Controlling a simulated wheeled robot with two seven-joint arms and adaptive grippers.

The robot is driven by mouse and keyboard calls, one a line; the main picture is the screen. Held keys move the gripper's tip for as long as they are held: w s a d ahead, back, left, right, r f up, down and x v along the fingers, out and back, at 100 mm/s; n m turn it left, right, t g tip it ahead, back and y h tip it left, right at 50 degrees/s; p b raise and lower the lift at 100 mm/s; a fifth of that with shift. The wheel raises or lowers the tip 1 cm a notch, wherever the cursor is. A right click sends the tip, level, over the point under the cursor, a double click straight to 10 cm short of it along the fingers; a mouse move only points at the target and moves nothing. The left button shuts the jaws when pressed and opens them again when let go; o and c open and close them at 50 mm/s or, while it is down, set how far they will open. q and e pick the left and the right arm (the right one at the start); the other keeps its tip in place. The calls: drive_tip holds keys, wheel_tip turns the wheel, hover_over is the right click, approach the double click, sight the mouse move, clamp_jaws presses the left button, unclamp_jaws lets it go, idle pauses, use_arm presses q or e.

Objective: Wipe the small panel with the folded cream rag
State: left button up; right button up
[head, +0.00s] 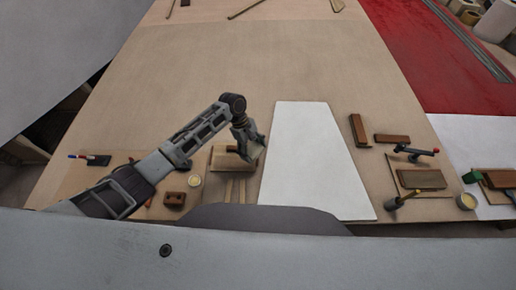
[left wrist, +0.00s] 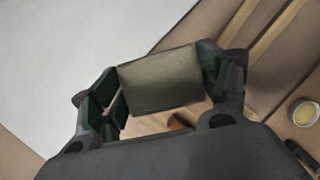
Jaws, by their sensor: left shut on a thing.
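The small panel (head: 312,165) is a white tapered sheet lying flat on the wooden table; its white surface also fills the upper left of the left wrist view (left wrist: 70,50). My left gripper (head: 248,142) is just left of the panel's left edge in the head view. It is shut on the folded cream rag (left wrist: 160,80), which shows as a dull cream-olive pad between the green-lined fingers. In the head view the rag (head: 259,149) is small and partly hidden by the gripper. I cannot tell its exact height above the table. My right gripper is not in view.
A thin board (head: 222,163), wooden sticks (head: 236,190), a cup (head: 195,181) and a brown block (head: 174,199) lie left of the panel. Brown blocks (head: 358,130) and tools (head: 416,152) lie to its right. The table behind is mostly clear.

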use_arm(q)
drive_tip(key=shift+s+a+r+m+y, duration=0.1)
drive_tip(key=shift+m+y, duration=0.05)
drive_tip(key=shift+m, duration=0.3)
drive_tip(key=shift+s+a+m+y, duration=0.1)
drive_tip(key=shift+m+y, duration=0.05)
drive_tip(key=shift+m, duration=0.3)
drive_tip(key=shift+s, duration=0.1)
